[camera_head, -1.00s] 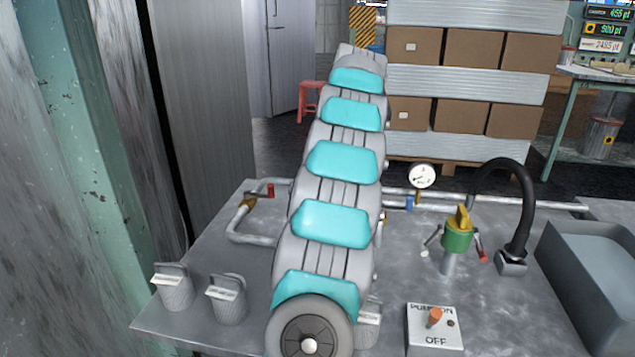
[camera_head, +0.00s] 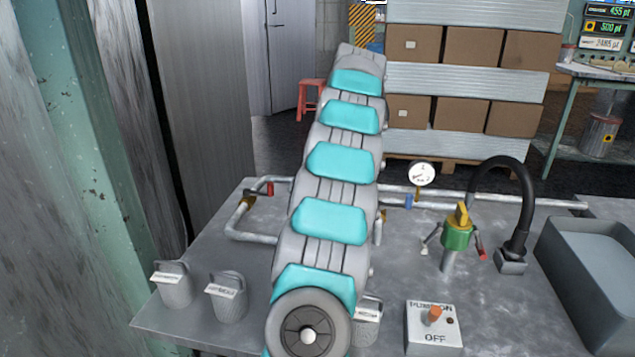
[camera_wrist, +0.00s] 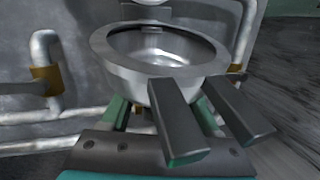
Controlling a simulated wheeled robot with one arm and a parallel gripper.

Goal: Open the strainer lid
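In the wrist view a round grey metal vessel, which looks like the strainer (camera_wrist: 110,62), stands in the upper middle. It has a wide rim and a hollow that shows inside. A pale metal piece at the top edge is cut off, and I cannot tell whether it is the lid. My gripper (camera_wrist: 212,115) shows two dark fingers with a gap between them, in front of the vessel's near right side. Nothing is seen between them. I cannot tell whether they touch the vessel. In the head view my arm hides the gripper and the vessel.
Pipes run along the metal bench (camera_head: 215,255). A pressure gauge (camera_head: 422,173), a green fitting with a yellow handle (camera_head: 457,236), a black hose (camera_head: 528,200) and a switch box (camera_head: 434,328) stand right of my arm. Labelled cups (camera_head: 228,298) stand at left, a grey basin (camera_head: 590,285) at right.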

